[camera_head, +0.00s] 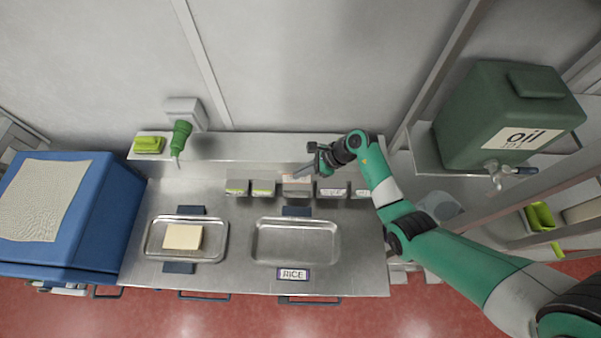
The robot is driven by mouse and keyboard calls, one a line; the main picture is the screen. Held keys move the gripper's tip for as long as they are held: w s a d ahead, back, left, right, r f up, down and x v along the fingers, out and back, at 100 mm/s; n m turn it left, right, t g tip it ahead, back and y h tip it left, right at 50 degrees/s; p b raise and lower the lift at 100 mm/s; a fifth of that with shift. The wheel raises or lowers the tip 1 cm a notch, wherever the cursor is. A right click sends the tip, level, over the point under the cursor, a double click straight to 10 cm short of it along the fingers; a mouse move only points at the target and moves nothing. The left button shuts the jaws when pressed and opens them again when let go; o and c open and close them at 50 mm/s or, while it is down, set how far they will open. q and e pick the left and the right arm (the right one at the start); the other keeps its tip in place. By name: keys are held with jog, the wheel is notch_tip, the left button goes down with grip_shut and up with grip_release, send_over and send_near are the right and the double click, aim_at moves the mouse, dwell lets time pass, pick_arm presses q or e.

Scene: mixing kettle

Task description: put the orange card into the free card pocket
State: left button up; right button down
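My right gripper (314,158) is small in view above the row of grey boxes, at the back of the counter. A thin brownish-orange strip (301,170) shows just below and left of its fingertips; it may be the orange card seen nearly edge-on. I cannot tell whether the fingers hold it. The middle grey box (297,189) below it has an orange-tinted label along its top. Boxes with green-marked labels (237,188) stand to its left, and boxes with white labels (331,189) to its right. I cannot tell which pocket is free. My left gripper is out of view.
A tray (155,250) with a pale block and an empty tray (297,259) lie on the steel counter. A RICE label (293,274) sits in front. A blue bin (112,225) stands left; a green oil container (470,125) stands right on a shelf.

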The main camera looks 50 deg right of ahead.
aim_at(300, 182)
jog(key=shift+f+b, duration=3.1)
jog(key=shift+b, duration=0.05)
jog(key=shift+r+p, duration=0.3)
jog(key=shift+r, duration=0.05)
jog(key=shift+f, duration=0.2)
jog(key=shift+f, duration=0.1)
jog(key=shift+f, duration=0.2)
jog(key=shift+f+b, duration=1.5)
jog(key=shift+f, duration=0.35)
jog(key=shift+f, duration=0.2)
